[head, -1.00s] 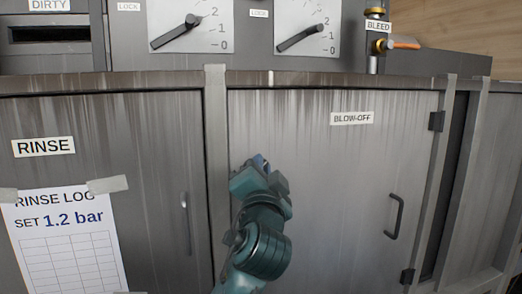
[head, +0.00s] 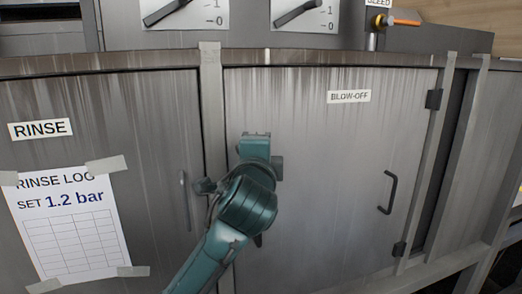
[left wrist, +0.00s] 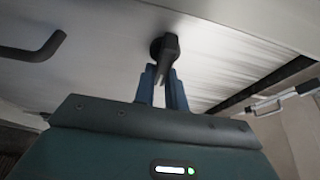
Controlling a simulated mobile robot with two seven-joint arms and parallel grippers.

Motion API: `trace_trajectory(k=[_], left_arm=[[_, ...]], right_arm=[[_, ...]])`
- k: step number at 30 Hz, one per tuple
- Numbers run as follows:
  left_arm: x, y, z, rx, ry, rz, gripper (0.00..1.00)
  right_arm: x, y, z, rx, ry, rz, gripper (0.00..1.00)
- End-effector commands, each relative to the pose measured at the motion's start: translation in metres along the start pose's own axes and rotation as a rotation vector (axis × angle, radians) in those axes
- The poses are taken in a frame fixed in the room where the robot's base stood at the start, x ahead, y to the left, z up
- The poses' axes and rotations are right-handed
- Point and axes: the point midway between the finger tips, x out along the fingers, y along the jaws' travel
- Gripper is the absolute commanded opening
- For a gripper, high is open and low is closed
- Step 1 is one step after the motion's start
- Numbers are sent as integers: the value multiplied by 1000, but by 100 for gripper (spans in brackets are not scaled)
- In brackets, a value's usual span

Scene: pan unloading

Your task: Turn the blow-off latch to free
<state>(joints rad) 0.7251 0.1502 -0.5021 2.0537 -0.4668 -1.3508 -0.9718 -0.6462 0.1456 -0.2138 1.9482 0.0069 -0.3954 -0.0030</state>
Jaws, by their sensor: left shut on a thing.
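The blow-off door (head: 330,170) is a streaked grey metal panel with a BLOW-OFF label (head: 349,97), and it looks closed. My left gripper (head: 255,146) is against its left part in the head view, hiding the latch there. In the left wrist view the blow-off latch (left wrist: 168,46) is a dark knob with a tapered lever on the door face. The blue fingers of my left gripper (left wrist: 163,78) stand on both sides of the lever and are shut on it. My right gripper is in neither view.
A bar handle (head: 390,193) is on the door's right side and also shows in the left wrist view (left wrist: 32,48). To the left are the RINSE door (head: 150,120) and a taped rinse log (head: 70,225).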

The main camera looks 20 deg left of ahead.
Motion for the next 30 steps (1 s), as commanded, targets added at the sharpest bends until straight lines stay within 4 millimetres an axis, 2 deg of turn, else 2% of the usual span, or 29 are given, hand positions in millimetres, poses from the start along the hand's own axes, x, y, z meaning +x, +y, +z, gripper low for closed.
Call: trace_trajectory(k=[1, 16, 17, 24, 30], left_arm=[[2, 1, 5, 10, -16, 6, 0], [2, 0, 6, 25, -18, 11, 0], [2, 0, 6, 25, -19, 11, 14], [2, 1, 5, 24, -16, 12, 34], [2, 2, 4, 24, -13, 14, 35]], right_arm=[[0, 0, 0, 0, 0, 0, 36], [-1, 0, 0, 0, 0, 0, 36], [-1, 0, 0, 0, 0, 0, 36], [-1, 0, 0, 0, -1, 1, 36], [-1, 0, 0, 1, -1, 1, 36]])
